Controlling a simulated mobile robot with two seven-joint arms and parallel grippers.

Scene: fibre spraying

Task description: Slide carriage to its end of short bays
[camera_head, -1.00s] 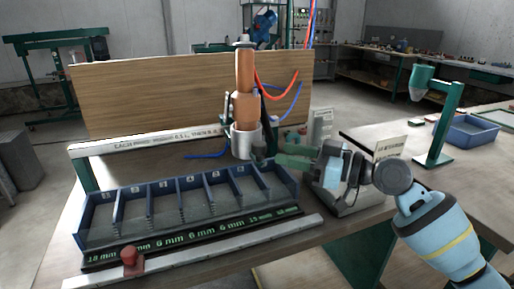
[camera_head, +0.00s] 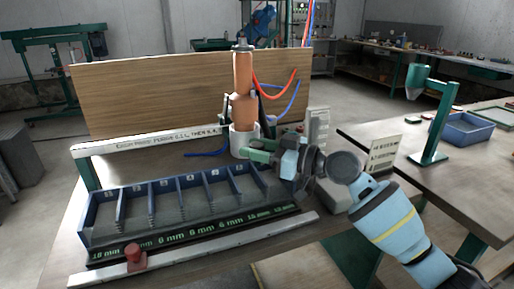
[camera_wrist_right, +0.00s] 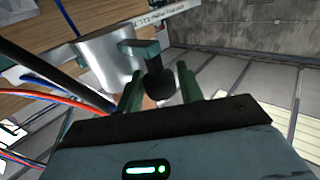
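The carriage stands at the right end of the rail (camera_head: 150,143). It has a copper-coloured body (camera_head: 242,75) above a pale metal cup (camera_head: 242,143), which also shows in the right wrist view (camera_wrist_right: 103,58). A dark knob (camera_wrist_right: 160,86) on a green bracket (camera_wrist_right: 140,48) sticks out beside the cup. My right gripper (camera_head: 256,150) is at the carriage's right side. In the wrist view its green fingers (camera_wrist_right: 160,92) stand apart, one on each side of the knob, with narrow gaps seeming to show. The head view hides the knob behind the gripper. My left gripper is not in view.
A blue divided tray (camera_head: 165,183) with millimetre labels lies in front of the rail. A red stop (camera_head: 136,256) sits on the front bar (camera_head: 215,249). A wooden panel (camera_head: 150,95) stands behind. Red and blue hoses (camera_head: 285,98) hang by the carriage.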

